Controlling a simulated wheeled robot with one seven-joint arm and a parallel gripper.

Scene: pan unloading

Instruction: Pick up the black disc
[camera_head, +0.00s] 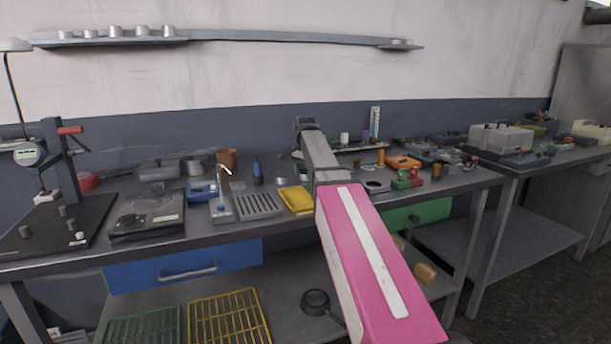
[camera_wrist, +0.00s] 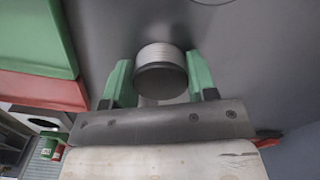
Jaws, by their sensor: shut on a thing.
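In the wrist view a short round piece with a dark, near-black face and a ribbed silvery side, which I take for the black disc (camera_wrist: 161,82), sits between the two green fingers of my gripper (camera_wrist: 159,63). The fingers are shut on it, one on each side. Behind it is a plain grey surface; I cannot tell whether the disc touches it. In the head view my pink and grey arm reaches over the bench, and I cannot make out the fingers or the disc there.
The steel bench (camera_head: 290,222) is crowded: a hotplate (camera_head: 150,213), a yellow tray (camera_head: 297,200), an orange block (camera_head: 403,162) and a dark stand (camera_head: 62,165) stand on it. In the wrist view a green and red block (camera_wrist: 35,45) is close at left.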

